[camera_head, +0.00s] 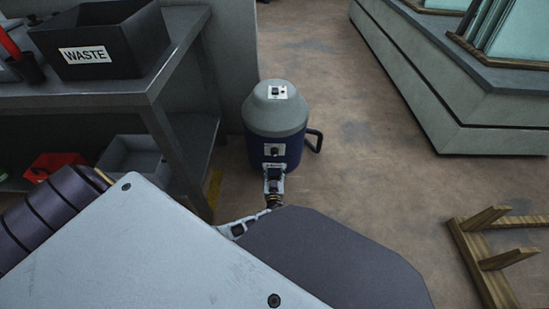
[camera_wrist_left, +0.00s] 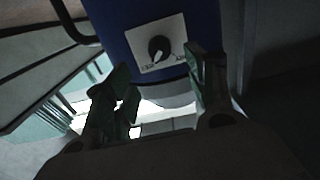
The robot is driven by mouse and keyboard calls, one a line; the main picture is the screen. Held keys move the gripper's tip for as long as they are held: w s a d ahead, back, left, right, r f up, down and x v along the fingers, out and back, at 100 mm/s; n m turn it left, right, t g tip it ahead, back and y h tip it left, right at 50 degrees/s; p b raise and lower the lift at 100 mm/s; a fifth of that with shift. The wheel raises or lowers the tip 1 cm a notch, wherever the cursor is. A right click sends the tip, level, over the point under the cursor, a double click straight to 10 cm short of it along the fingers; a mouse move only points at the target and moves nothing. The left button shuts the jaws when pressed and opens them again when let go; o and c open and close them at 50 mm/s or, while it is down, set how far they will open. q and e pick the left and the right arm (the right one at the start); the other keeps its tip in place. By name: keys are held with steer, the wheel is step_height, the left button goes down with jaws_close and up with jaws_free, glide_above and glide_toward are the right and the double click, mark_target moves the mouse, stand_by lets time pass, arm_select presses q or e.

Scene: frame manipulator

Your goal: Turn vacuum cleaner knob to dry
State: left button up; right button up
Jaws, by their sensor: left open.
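The vacuum cleaner (camera_head: 275,118) stands upright on the floor, with a grey domed top and dark blue body. Its dark round knob (camera_wrist_left: 159,47) sits on a pale labelled panel (camera_wrist_left: 138,42), which also faces me in the head view. The label text is too small to read. My left gripper (camera_head: 273,187) reaches toward the cleaner's front, partly hidden behind my own arm. In the left wrist view, its two fingers (camera_wrist_left: 163,85) are spread apart, with the knob showing between and beyond them. Contact with the knob is not visible. My right gripper is not in view.
A grey workbench (camera_head: 100,95) with a black waste bin (camera_head: 105,40) stands at the left, close to the cleaner. A grey platform (camera_head: 430,90) is at the upper right. A wooden frame (camera_head: 475,265) lies at the lower right. Floor right of the cleaner is clear.

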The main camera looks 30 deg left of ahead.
mark_target(274, 155)
arm_select(q)
steer(key=shift+b+x, duration=1.85)
steer(key=shift+x, duration=2.5)
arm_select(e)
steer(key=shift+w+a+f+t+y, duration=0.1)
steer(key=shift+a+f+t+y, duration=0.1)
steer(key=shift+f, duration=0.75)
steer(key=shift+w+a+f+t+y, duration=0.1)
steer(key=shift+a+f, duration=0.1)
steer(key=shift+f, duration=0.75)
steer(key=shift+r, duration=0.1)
arm_select(q)
steer(key=c, duration=1)
